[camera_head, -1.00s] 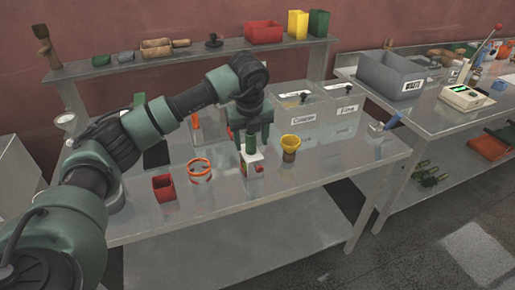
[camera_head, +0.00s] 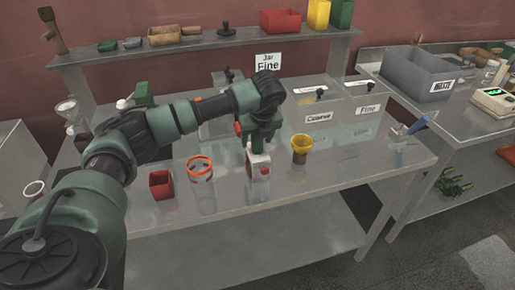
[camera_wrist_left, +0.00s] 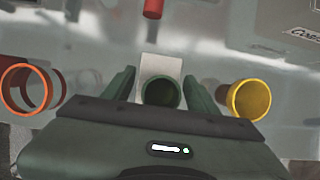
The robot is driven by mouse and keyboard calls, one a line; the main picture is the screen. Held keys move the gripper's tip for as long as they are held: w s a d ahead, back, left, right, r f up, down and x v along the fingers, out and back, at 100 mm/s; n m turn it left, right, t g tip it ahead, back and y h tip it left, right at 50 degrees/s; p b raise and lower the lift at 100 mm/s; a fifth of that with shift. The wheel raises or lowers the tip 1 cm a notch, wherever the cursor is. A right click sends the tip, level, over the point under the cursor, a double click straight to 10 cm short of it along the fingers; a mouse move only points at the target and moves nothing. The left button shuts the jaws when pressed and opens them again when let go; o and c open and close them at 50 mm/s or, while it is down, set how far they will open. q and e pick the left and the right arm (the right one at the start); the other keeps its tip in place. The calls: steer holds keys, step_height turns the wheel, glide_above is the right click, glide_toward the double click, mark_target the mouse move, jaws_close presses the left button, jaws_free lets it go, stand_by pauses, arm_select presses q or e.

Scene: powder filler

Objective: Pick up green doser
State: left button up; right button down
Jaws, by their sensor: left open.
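The green doser (camera_wrist_left: 161,93) shows in the left wrist view as a round, open-topped green cup on a small white stand (camera_wrist_left: 160,66). In the head view the white stand (camera_head: 259,166), with a red spot on its front, is on the metal table; the doser is largely hidden by my gripper there. My left gripper (camera_head: 258,143) points down just above the stand. Its open fingers (camera_wrist_left: 161,88) lie on either side of the doser in the left wrist view, with gaps visible. I cannot tell their exact height. My right gripper is not in view.
A yellow-rimmed cup (camera_head: 301,148) stands right of the stand. An orange-ringed clear jar (camera_head: 200,169) and a red cup (camera_head: 161,184) stand left. Clear bins labelled Coarse (camera_head: 318,128) and Fine (camera_head: 368,118) stand behind right.

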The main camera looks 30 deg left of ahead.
arm_select(q)
steer(key=shift+w+a+f, duration=0.15)
steer(key=shift+a+f, duration=0.05)
steer(key=shift+f, duration=0.45)
steer(key=shift+r, duration=0.1)
steer(key=c, duration=1.2)
